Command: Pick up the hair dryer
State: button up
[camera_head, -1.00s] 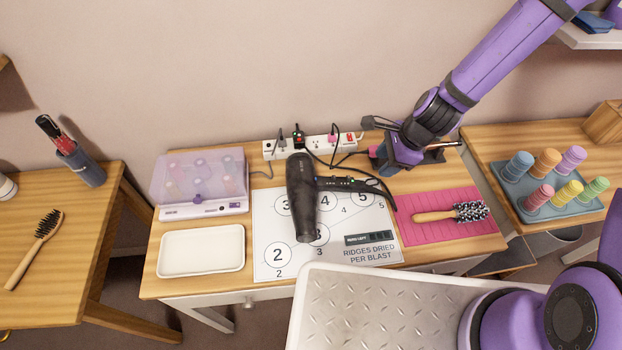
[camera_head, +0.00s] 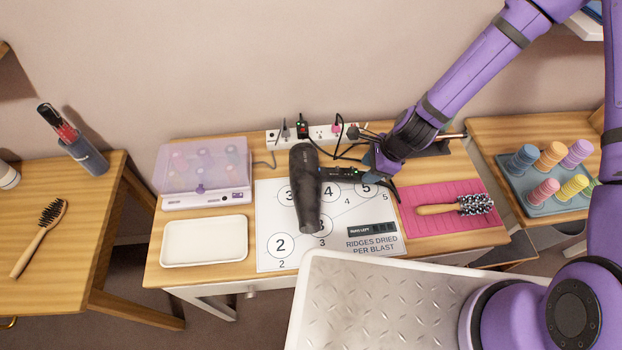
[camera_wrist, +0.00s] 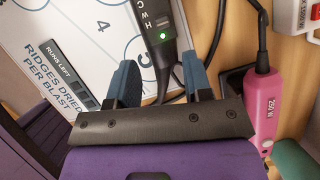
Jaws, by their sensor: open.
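The black hair dryer (camera_head: 306,190) lies on the numbered white sheet. Its barrel points toward the front and its handle reaches right. In the wrist view, the handle (camera_wrist: 158,32) shows a green light and letters. My gripper (camera_head: 368,171) is at the handle's right end. In the wrist view, its two blue fingers (camera_wrist: 160,75) are spread, with the lower handle and cord seen between them. I see no clear contact, and the handle's far end is hidden by the gripper body.
A power strip (camera_head: 322,134) with plugs and cords lies behind the dryer. A pink 250 W tool (camera_wrist: 264,100) is close beside the right finger. A pink mat (camera_head: 420,232) with a round brush (camera_head: 455,207) lies right. A white tray (camera_head: 204,259) and lidded roller box (camera_head: 206,202) stand left.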

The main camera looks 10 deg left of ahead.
aim_at(362, 174)
jog(key=shift+x, duration=2)
jog(key=shift+r, duration=0.1)
grip_shut()
jog(key=shift+w+r, duration=0.1)
